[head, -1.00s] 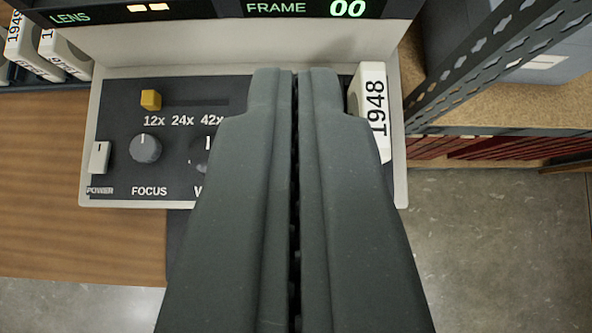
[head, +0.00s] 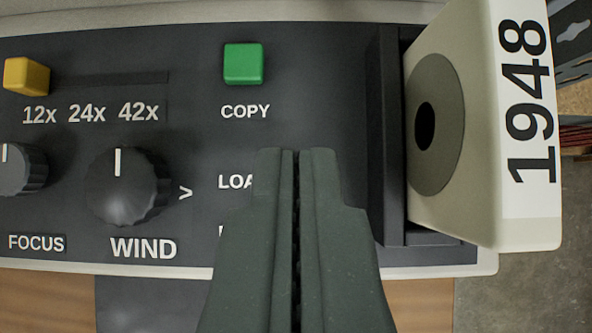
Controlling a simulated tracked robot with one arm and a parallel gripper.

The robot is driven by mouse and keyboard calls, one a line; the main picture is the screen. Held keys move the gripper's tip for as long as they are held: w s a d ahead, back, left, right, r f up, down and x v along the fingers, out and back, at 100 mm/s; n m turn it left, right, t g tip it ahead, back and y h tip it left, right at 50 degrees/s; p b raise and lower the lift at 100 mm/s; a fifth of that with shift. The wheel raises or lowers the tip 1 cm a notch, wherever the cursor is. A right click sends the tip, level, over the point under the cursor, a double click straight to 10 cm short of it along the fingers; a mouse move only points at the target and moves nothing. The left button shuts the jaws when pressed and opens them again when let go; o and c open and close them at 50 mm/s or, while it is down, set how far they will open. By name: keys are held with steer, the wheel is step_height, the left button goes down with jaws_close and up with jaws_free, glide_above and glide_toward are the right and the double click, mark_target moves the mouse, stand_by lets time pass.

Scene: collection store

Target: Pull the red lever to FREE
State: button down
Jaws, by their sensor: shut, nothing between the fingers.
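My gripper (head: 297,155) is shut and empty, with its tips over the dark control panel (head: 330,110) of the reader. The red lever does not show; my fingers cover the part of the panel beside the partly hidden "LOA" label (head: 236,182). A second label below it is almost wholly covered. Whether the fingers touch the panel I cannot tell. A white cartridge (head: 490,130) marked 1948 stands in the slot at the panel's right.
A green COPY button (head: 243,64) lies above my fingertips. To the left are the WIND knob (head: 128,186), the FOCUS knob (head: 20,168) and a yellow slider (head: 26,76). The wooden table (head: 50,300) shows below the panel.

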steer(key=b+x, duration=0.1)
steer(key=x, duration=0.8)
steer(key=shift+w+f, duration=0.2)
steer(key=shift+f, duration=0.15)
steer(key=shift+s+b, duration=0.7)
steer(key=shift+s, duration=1.35)
steer(key=shift+s, duration=0.1)
steer(key=shift+s+r, duration=0.1)
steer(key=shift+s, duration=1.65)
